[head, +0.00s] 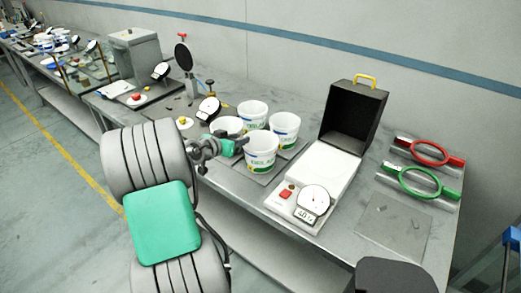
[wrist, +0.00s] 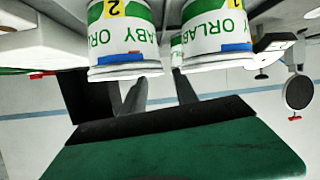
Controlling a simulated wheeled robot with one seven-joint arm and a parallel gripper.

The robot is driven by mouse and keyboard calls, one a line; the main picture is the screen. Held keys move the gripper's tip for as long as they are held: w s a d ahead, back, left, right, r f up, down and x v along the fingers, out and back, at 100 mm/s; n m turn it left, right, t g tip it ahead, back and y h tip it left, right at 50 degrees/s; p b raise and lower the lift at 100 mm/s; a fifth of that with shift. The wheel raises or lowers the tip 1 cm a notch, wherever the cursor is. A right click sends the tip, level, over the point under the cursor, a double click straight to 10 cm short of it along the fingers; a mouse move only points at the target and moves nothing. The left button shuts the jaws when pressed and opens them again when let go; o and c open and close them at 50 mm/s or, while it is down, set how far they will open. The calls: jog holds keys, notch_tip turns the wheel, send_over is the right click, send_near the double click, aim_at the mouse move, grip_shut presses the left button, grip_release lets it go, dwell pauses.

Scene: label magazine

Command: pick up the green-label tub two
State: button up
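The green-label tub two (wrist: 122,35) is a white tub with green lettering, a blue patch and a yellow "2". It hangs upside down in the wrist view, left of centre and cut by the top edge. My gripper (wrist: 161,90) shows two dark fingers, apart and with nothing between them; one lies near tub two, the other near tub one. In the head view my gripper (head: 240,143) is beside the front tub (head: 262,152), which seems to be tub two, though its number is unreadable there. Whether they touch is unclear.
A similar tub marked "1" (wrist: 216,35) stands close beside tub two. More tubs (head: 285,127) (head: 252,113) stand behind. A white scale with a dial (head: 313,201) and an open black box (head: 352,118) stand to the right. A bare plate (head: 392,228) lies farther right.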

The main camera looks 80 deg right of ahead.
jog(key=p+x, duration=0.2)
jog(key=x, duration=0.4)
jog(key=shift+w+f, duration=0.1)
jog(key=shift+w, duration=0.05)
jog(key=shift+a, duration=0.1)
jog(key=shift+c, duration=0.5)
grip_shut()
dwell(0.5)
